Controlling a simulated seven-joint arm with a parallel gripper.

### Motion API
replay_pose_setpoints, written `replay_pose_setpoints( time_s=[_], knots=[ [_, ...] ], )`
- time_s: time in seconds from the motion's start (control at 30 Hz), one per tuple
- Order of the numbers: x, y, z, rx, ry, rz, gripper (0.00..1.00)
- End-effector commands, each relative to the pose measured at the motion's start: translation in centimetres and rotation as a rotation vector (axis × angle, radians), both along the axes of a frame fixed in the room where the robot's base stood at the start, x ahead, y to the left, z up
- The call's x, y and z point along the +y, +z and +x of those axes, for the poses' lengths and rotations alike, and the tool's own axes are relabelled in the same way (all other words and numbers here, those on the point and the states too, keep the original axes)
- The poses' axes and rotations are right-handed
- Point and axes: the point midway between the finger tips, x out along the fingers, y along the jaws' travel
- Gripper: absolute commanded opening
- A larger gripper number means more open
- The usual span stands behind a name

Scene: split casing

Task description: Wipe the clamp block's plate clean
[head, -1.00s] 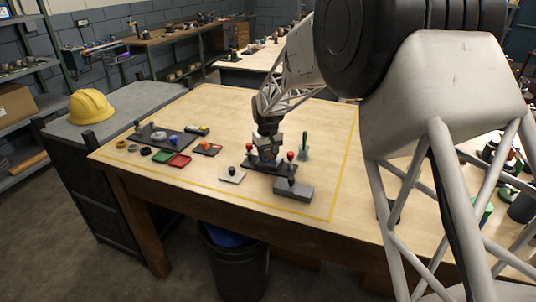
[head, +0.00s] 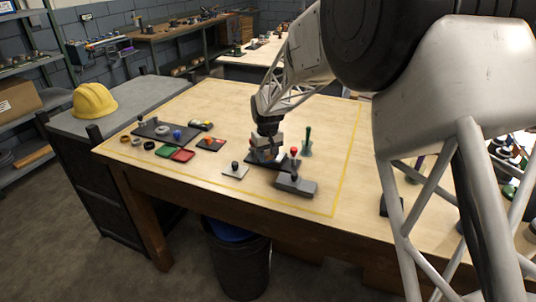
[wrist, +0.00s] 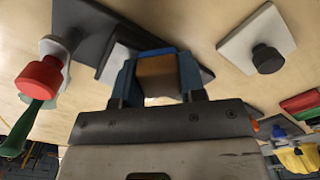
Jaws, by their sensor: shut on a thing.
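The clamp block (head: 284,167) is a dark base on the wooden table, with a red knob (head: 294,151) at its right end. In the wrist view a red knob (wrist: 40,82) on a pale bracket and a dark plate (wrist: 88,22) show at the left. My gripper (head: 266,152) is over the clamp block, pointing down. In the wrist view its blue fingers (wrist: 157,75) are shut on a small brown block (wrist: 158,76). The fingers hide what lies below, so I cannot tell whether the block touches the plate.
A grey block with a dark knob (head: 297,186) stands in front, and a pale plate with a dark knob (head: 235,171) at front left. A green-handled tool (head: 307,139) stands behind right. Bare table lies behind.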

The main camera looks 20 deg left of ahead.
Motion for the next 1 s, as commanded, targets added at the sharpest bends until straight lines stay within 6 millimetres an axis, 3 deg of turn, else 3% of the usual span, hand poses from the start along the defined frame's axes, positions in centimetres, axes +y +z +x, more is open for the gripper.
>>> replay_pose_setpoints(
  time_s=[0.53,1.0],
  knots=[
    [-0.1,-0.4,-0.1,0.008,0.000,-0.005,0.16],
    [-0.1,-0.2,2.5,0.005,-0.001,-0.004,0.16]
  ],
)
